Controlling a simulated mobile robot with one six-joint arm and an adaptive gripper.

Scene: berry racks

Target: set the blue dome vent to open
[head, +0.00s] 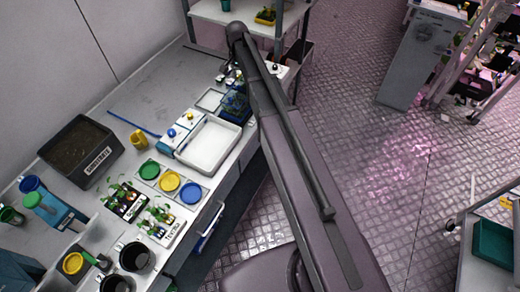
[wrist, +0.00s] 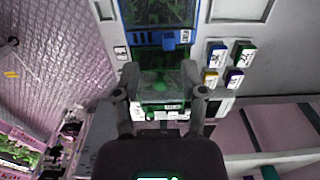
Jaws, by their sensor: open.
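The blue dome (head: 235,106) is a dark see-through box with plants inside, at the right end of the bench, beside the white tray. In the wrist view it is at the top, cut off by the edge, with a blue rim and a blue piece (wrist: 176,40) on its near side. I cannot tell the vent's setting. My gripper (wrist: 160,97) is open, its two fingers spread either side of a green see-through dome (wrist: 162,82) in the picture. I cannot tell whether they touch it. In the head view my arm hides most of the gripper.
The white tray (head: 207,147), the substrate box (head: 80,150) and round green, yellow and blue lids (head: 170,181) are on the bench. Several small coloured packs (wrist: 216,54) lie right of the domes. A shelf (head: 216,12) stands behind. The floor (head: 340,110) on the right is open.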

